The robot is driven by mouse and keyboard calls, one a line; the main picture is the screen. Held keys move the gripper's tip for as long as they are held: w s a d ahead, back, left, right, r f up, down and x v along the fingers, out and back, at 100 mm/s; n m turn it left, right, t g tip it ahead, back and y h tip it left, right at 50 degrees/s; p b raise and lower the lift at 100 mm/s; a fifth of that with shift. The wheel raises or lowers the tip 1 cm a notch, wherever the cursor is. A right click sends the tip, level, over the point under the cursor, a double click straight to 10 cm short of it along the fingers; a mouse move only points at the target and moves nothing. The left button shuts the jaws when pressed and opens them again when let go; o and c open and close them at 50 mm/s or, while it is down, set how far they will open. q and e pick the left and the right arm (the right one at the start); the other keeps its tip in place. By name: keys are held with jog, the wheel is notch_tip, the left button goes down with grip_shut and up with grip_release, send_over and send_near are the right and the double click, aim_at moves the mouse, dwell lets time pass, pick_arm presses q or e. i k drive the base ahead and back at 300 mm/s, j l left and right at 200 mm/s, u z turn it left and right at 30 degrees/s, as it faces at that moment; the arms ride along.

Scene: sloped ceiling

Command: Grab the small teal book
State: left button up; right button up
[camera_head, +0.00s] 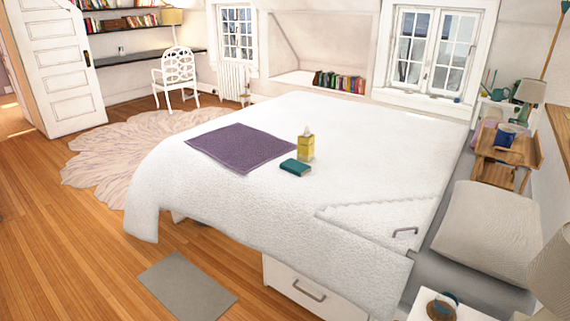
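The small teal book (295,167) lies flat on the white bed (225,207). It is just in front of a yellow bottle or box with a white top (306,147) and to the right of a purple cloth (240,146). The book is fully visible, with nothing on top of it. Neither of my grippers shows in the head view.
The bed fills the middle, with drawers (308,290) on its near side. A grey mat (188,284) lies on the wooden floor at front left. The floor on the left is mostly clear. A pillow (487,228) and a nightstand (425,300) are at right.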

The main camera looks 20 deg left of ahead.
aim_at(297, 169)
jog(key=i+j, duration=0.15)
jog(key=j, duration=0.25)
jog(key=i+j+z, duration=0.1)
jog(key=j, duration=0.25)
jog(key=i+j+z, duration=0.1)
jog(key=j, duration=0.3)
jog(key=i+j, duration=0.15)
jog(key=j, duration=0.25)
jog(key=i+j+z, duration=0.1)
jog(key=j, duration=0.3)
jog(key=i+j+z, duration=0.1)
jog(key=i+j, duration=0.5)
jog(key=i+j+z, duration=0.1)
jog(key=i+j, duration=0.45)
jog(key=j, duration=0.1)
